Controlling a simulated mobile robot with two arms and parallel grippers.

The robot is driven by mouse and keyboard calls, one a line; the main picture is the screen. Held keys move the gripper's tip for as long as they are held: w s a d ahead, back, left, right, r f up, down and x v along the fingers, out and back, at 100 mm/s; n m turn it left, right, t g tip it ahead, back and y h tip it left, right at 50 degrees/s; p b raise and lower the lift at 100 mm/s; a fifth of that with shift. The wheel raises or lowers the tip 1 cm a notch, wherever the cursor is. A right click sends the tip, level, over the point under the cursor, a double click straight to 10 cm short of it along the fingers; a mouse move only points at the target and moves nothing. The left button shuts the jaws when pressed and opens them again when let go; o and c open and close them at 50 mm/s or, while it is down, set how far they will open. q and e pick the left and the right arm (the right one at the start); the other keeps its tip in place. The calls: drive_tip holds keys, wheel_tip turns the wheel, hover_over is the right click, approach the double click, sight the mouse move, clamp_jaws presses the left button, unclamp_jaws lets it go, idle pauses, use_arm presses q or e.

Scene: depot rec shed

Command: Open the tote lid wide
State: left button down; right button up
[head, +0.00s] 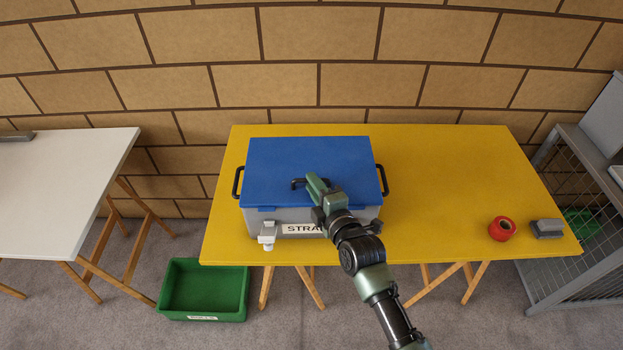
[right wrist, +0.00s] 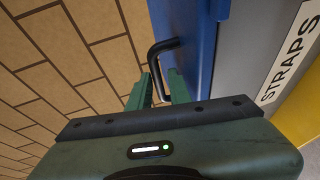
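The grey tote (head: 262,219) stands on the yellow table with a label, partly hidden by my arm, that reads "STRAPS" in the right wrist view (right wrist: 287,72). Its blue lid (head: 330,153) lies closed on top. A black lid handle (head: 297,183) sticks up near the lid's front; it also shows in the right wrist view (right wrist: 154,58). My right gripper (head: 309,181) is at this handle, its fingers apart with the handle's bar running between them. A pale latch-like piece (head: 268,232) is at the tote's front left. My left gripper is out of view.
The yellow table (head: 450,180) is mostly clear on the right, with a red tape roll (head: 502,229) and a grey block (head: 547,228) near its front right corner. A brick wall stands close behind. A green bin (head: 205,288) is on the floor; a white table (head: 65,190) stands left.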

drive_tip(key=shift+x, duration=0.85)
clamp_jaws()
drive_tip(key=shift+s+a+f, duration=0.1)
drive_tip(key=shift+f, duration=0.05)
idle(0.7)
